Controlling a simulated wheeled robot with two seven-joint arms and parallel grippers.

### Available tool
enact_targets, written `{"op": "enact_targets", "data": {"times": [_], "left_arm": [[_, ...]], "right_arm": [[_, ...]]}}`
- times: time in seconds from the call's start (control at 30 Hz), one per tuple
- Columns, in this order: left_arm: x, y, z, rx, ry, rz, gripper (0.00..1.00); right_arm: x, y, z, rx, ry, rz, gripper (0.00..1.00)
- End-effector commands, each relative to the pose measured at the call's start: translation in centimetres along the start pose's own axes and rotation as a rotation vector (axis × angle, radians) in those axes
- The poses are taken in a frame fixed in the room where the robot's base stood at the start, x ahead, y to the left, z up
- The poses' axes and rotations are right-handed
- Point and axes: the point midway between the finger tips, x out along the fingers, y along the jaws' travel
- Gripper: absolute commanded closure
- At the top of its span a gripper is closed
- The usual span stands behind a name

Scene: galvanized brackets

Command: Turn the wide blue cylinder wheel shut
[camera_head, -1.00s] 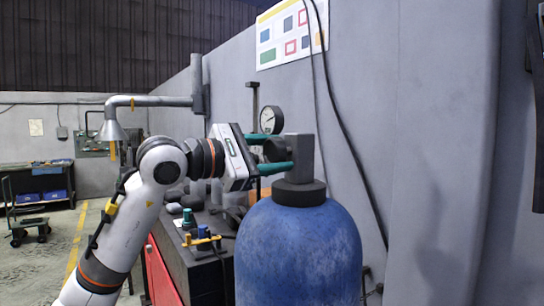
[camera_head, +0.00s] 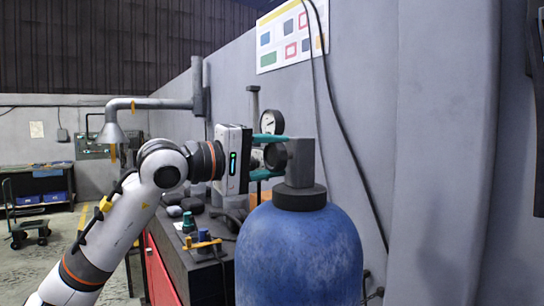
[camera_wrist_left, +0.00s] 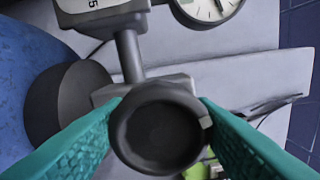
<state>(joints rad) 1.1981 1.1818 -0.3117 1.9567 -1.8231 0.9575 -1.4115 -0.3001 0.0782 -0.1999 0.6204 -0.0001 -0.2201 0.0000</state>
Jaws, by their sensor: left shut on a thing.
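The wide blue cylinder (camera_head: 300,258) stands upright with a dark collar and a grey valve block (camera_head: 300,163) on top. Its dark round wheel (camera_head: 275,156) faces left from the block. In the left wrist view the wheel (camera_wrist_left: 158,130) fills the middle, with the cylinder's blue side (camera_wrist_left: 30,80) at the left. My left gripper (camera_head: 272,156) comes from the left with its teal fingers on either side of the wheel, shut on it. The wrist view shows the fingertips touching opposite sides of the rim. My right gripper is not in view.
A pressure gauge (camera_head: 271,122) stands just behind the wheel. A dark-topped red cabinet (camera_head: 160,274) with small tools and parts is left of the cylinder. A grey wall with hanging cables is behind and to the right.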

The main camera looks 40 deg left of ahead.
Motion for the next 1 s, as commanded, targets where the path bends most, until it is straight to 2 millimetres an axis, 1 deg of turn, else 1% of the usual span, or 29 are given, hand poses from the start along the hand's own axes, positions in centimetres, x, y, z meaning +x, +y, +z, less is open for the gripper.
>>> {"op": "enact_targets", "data": {"times": [0.2,0.4,0.63,1.0], "left_arm": [[0.00,-0.02,-0.06,0.161,0.001,0.001,0.72],[0.03,0.03,-0.08,0.261,0.002,0.002,0.72],[0.05,0.09,-0.11,0.317,0.003,0.004,0.72],[0.08,0.17,-0.14,0.331,0.004,0.006,0.72]], "right_arm": [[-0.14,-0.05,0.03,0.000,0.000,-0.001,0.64],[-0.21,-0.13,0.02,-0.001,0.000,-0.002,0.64],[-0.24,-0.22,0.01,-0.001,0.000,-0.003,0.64],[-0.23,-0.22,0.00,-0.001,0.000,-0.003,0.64]]}}
